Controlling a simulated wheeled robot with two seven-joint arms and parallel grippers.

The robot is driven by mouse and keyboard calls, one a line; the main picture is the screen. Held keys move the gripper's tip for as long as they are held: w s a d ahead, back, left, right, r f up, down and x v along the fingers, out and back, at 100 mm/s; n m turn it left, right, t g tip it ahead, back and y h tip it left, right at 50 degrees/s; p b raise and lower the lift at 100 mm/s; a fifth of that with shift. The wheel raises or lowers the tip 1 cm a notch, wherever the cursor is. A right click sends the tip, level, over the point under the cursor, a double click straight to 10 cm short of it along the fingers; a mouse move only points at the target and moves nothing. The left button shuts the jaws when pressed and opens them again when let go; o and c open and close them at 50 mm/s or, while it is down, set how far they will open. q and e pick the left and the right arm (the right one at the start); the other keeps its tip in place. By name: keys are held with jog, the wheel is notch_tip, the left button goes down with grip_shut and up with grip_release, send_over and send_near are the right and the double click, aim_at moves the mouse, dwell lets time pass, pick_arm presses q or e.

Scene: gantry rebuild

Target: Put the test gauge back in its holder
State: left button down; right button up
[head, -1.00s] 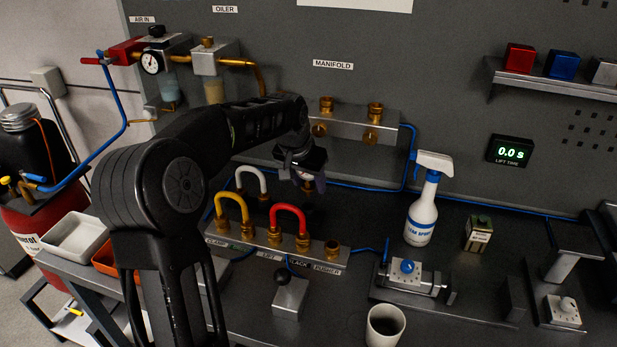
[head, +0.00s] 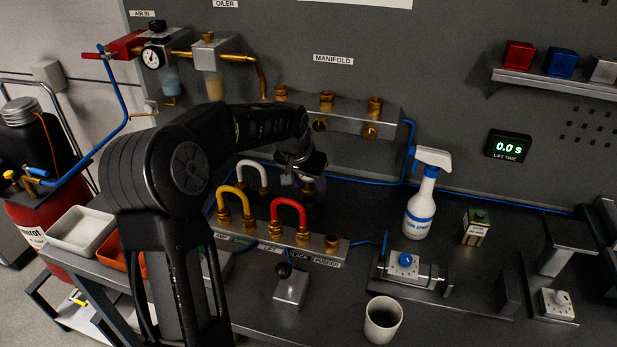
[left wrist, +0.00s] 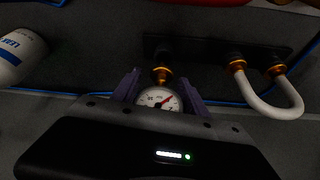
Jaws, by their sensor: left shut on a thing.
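My left gripper (head: 307,181) reaches over the bench behind the red looped hose (head: 289,211). In the left wrist view its two purple-grey fingers (left wrist: 160,90) are shut on the test gauge (left wrist: 158,100), which has a round white dial and a red needle. A brass fitting (left wrist: 162,75) shows just beyond the dial, in line with it. Whether it is the gauge's own stem or a socket, and whether the two touch, I cannot tell. Behind it lies a dark plate (left wrist: 200,52) with brass ports. The holder cannot be clearly made out. My right gripper is out of view.
The white looped hose (head: 252,172) stands left of the gripper, the yellow one (head: 232,198) in front. The manifold (head: 345,118) is behind.

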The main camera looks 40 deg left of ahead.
aim_at(308, 189)
pick_arm(q)
jog(key=shift+r, duration=0.1)
dwell(0.3)
notch_tip(308, 189, down, 3)
jog(key=shift+f+b, duration=0.2)
jog(key=shift+b, duration=0.6)
jog(key=shift+r, duration=0.1)
jog(key=c, duration=0.5)
grip_release()
jog(key=b+v, duration=0.1)
jog(key=v, duration=0.6)
jog(key=shift+s+r, duration=0.2)
jog(key=shift+r, duration=0.15)
